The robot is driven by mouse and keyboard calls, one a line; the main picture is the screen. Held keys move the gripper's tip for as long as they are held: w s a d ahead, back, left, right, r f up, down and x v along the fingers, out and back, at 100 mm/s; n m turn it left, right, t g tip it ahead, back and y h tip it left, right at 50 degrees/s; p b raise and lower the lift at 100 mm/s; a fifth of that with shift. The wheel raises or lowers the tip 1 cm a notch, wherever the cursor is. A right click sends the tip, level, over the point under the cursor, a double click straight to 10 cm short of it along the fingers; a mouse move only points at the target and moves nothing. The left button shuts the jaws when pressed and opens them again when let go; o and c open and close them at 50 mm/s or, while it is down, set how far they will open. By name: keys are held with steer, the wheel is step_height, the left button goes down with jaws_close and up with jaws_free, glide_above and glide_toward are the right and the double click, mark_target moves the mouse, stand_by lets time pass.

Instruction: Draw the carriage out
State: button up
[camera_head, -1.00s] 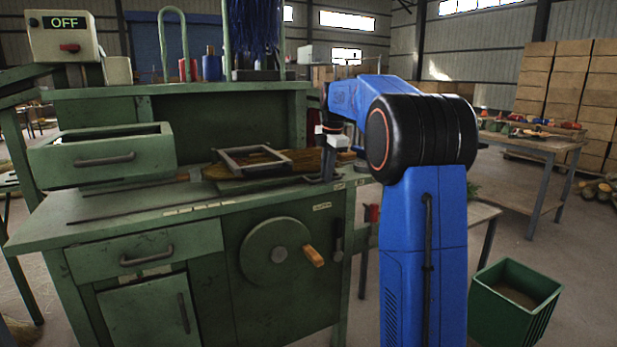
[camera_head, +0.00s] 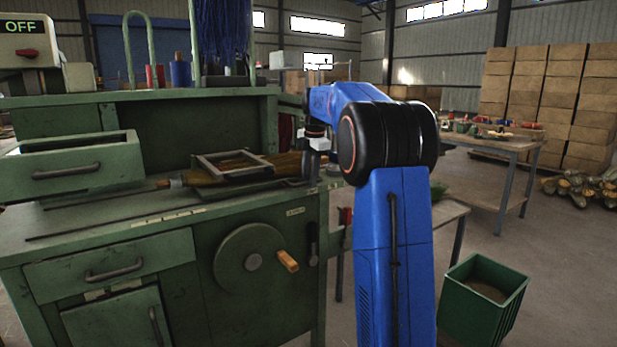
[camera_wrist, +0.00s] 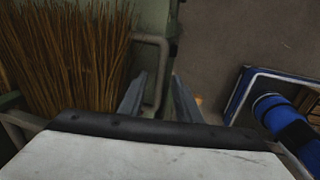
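The carriage, seemingly the grey rectangular frame (camera_head: 235,165) over brown bristles (camera_head: 285,163), sits on the green bench top at its right part. In the wrist view the bristles (camera_wrist: 70,55) fill the upper left. A bent grey bar handle (camera_wrist: 152,39) runs down beside them. My gripper (camera_wrist: 158,88) has its two fingers apart, one on each side of the handle's lower stretch. I see a gap between the fingers; whether either touches the bar I cannot tell. In the head view my wrist (camera_head: 315,142) is at the bench's right end, fingertips not distinguishable.
The green bench (camera_head: 130,235) carries a handwheel (camera_head: 236,268) in front and an open drawer box (camera_head: 70,165) at left. A green bin (camera_head: 484,300) stands on the floor at right. A side table (camera_head: 500,142) stands behind. Floor between them is clear.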

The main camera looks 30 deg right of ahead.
steer(key=s+r, duration=0.3)
steer(key=r, duration=1.4)
steer(key=shift+s, duration=0.1)
steer(key=s+a+f+m+t, duration=0.1)
steer(key=s+a+f+m, duration=0.4)
steer(key=s+a, duration=0.4)
steer(key=s+a+f+m, duration=0.4)
steer(key=s+a+f, duration=0.1)
steer(key=s+a, duration=0.45)
steer(key=s+a+f+m, duration=0.4)
steer(key=s+f, duration=0.7)
steer(key=f, duration=0.1)
steer(key=s+a+f+m+t, duration=0.1)
steer(key=s+a+f+m, duration=0.3)
steer(key=s+f, duration=0.6)
step_height(320, 180, down, 2)
steer(key=shift+s+a+m+t, duration=0.3)
steer(key=shift+s+a+m, duration=0.05)
steer(key=shift+a+m, duration=0.05)
steer(key=shift+o, duration=0.2)
